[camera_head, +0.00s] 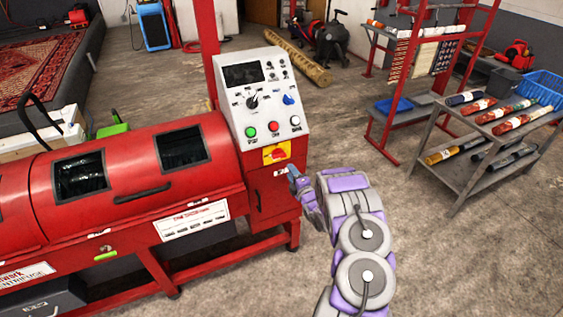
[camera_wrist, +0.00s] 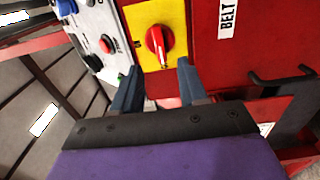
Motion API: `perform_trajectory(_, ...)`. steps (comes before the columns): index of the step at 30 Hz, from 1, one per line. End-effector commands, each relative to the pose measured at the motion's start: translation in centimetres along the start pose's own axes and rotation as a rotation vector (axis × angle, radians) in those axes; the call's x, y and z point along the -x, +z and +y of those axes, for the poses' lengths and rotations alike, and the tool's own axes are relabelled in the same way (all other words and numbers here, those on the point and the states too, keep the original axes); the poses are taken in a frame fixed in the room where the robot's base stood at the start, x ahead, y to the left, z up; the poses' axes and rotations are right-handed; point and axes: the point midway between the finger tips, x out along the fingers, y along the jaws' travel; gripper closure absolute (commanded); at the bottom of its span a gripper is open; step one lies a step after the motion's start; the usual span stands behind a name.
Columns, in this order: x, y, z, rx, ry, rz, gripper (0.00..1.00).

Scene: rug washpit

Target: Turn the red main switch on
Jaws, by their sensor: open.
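The red main switch (camera_head: 277,153) is a red rotary knob on a yellow plate, on the front of the red machine just below the white control panel. In the wrist view the red knob (camera_wrist: 158,45) sits on its yellow plate (camera_wrist: 174,16), with its grip tilted a little in the picture. My gripper (camera_head: 293,172) is just right of and below the switch in the head view. In the wrist view my gripper (camera_wrist: 157,82) is open, its two dark fingers apart below the knob. No contact with the knob shows.
The white control panel (camera_head: 262,95) carries green, red and white buttons and a black selector. A dark handle (camera_wrist: 282,76) juts from the red cabinet at right in the wrist view.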

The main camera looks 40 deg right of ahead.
Motion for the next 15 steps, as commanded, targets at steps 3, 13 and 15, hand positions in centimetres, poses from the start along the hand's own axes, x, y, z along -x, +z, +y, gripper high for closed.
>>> perform_trajectory(3, -1.8, -0.2, -0.1, 0.003, 0.0, 0.0, 0.57)
perform_trajectory(13, -6.2, -0.9, 0.2, 0.007, 0.002, 0.002, 0.57)
perform_trajectory(15, -6.9, -0.7, 0.0, 0.005, 0.0, 0.001, 0.57)
